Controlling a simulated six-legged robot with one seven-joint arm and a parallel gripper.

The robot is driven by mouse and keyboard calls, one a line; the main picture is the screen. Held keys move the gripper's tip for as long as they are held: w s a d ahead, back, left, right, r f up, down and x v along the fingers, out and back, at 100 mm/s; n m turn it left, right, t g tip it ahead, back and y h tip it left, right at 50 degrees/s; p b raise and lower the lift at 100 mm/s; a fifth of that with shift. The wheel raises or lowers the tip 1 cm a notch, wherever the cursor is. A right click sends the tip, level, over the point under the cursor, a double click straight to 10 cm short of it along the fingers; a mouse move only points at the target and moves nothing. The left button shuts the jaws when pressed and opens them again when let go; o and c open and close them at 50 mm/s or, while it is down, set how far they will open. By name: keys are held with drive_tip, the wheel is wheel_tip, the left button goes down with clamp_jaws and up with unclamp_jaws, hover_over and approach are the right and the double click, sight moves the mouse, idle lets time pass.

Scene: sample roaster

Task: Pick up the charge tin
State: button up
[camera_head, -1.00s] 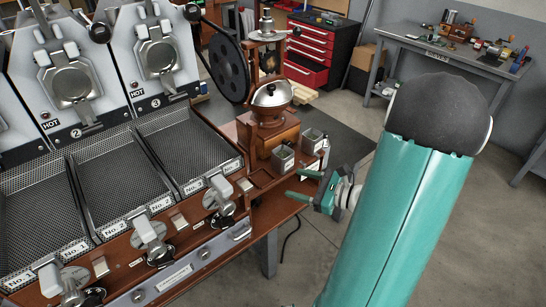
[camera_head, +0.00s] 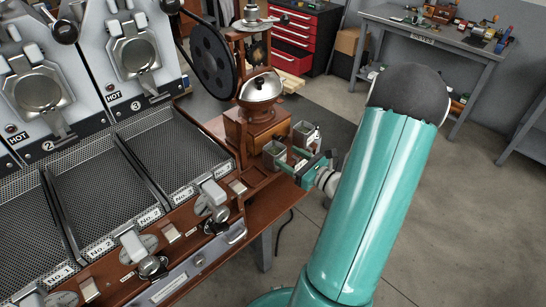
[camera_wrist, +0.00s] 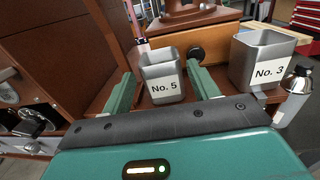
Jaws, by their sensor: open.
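Two open-topped grey metal tins stand on the wooden ledge by the grinder. The tin labelled No. 5 (camera_wrist: 162,80) is in the middle of the wrist view and also shows in the head view (camera_head: 272,150). The tin labelled No. 3 (camera_wrist: 262,58) is to its right, farther back in the head view (camera_head: 304,129). My gripper (camera_wrist: 161,72) is open, its green fingers on either side of the No. 5 tin, with a gap showing beside it. In the head view my gripper (camera_head: 285,160) reaches in from the right. I cannot tell whether the fingers touch the tin.
A silver bottle with a black cap (camera_wrist: 294,92) stands close by the No. 3 tin. The grinder (camera_head: 258,100) rises behind the tins. Mesh cooling trays (camera_head: 180,148) and levers lie to the left. Open floor (camera_head: 430,210) is on the right.

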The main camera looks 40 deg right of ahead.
sight(268, 146)
drive_tip(key=w, duration=0.5)
drive_tip(key=w+a, duration=0.1)
drive_tip(key=w, duration=0.2)
drive_tip(key=shift+w+f, duration=0.15)
drive_tip(key=c, duration=0.7)
